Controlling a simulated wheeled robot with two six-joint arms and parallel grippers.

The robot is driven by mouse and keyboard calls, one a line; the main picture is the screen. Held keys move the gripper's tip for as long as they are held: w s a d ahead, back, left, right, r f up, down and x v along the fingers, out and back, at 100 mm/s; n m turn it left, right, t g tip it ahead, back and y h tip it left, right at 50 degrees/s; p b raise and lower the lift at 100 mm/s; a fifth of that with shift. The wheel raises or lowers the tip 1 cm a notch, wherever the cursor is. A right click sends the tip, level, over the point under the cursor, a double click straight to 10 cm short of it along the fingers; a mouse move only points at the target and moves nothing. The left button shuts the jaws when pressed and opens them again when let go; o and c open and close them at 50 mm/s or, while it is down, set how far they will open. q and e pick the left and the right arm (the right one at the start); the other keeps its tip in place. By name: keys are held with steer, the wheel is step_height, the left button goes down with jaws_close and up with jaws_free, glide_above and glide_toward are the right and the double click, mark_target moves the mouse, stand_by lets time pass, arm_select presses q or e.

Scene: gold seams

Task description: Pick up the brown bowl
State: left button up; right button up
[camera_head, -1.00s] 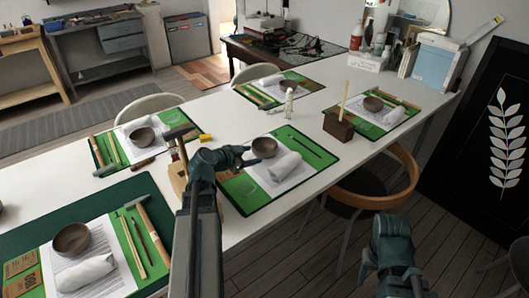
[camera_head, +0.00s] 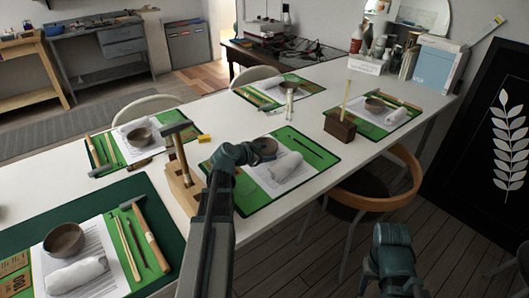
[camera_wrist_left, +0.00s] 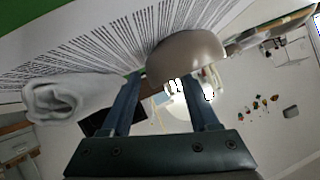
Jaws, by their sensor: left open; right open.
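Several brown bowls stand on place settings along the white table. The nearest to my left gripper (camera_head: 256,159) is the brown bowl (camera_head: 265,146) on the middle green mat (camera_head: 314,142), partly hidden by the gripper. In the left wrist view this bowl (camera_wrist_left: 187,52) lies just ahead of the fingers, on printed paper. The open fingers (camera_wrist_left: 160,93) are at the bowl's side; I cannot tell whether they touch it. Another brown bowl (camera_head: 64,240) sits at the front left. My right gripper (camera_head: 367,274) is open and empty at the lower right, off the table.
A white rolled cloth (camera_head: 285,164) lies beside the middle bowl. A wooden block with a hammer (camera_head: 182,185) stands left of my left arm. A brown block (camera_head: 339,126) stands to the right. A wooden chair (camera_head: 385,200) is at the table's right edge.

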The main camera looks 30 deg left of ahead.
arm_select(q)
steer(key=b+x, duration=0.1)
steer(key=x, duration=0.2)
jaws_close()
steer(key=shift+r, duration=0.1)
stand_by(0.4)
step_height(320, 180, up, 10)
steer(key=p, duration=1)
